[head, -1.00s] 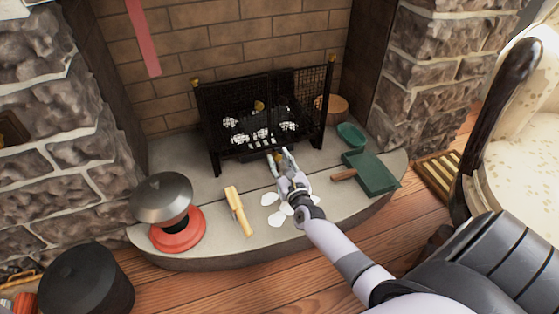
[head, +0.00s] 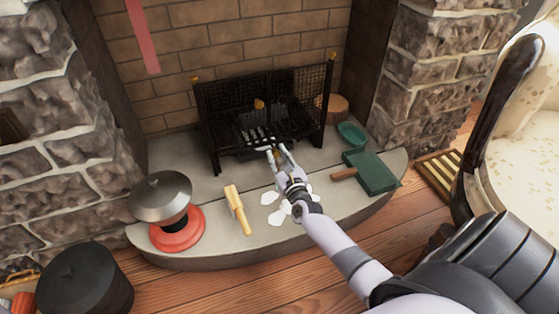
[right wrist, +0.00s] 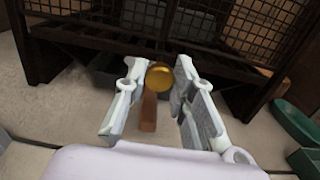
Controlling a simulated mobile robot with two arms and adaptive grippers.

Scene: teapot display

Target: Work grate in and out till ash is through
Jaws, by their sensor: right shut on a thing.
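The black grate (head: 262,124) sits inside a dark mesh-sided fire basket on the hearth. A few pale streaks show over its bars, and I see no white ash lumps on top. My right gripper (head: 277,152) is at the front of the basket. In the right wrist view its fingers (right wrist: 158,72) are around a round brass knob (right wrist: 159,77), with a brown bar below it. Whether ash lies under the grate is hidden. My left gripper is not in view.
A green dustpan (head: 372,173) and green dish (head: 352,134) lie right. White patches (head: 272,214) lie near my right wrist.

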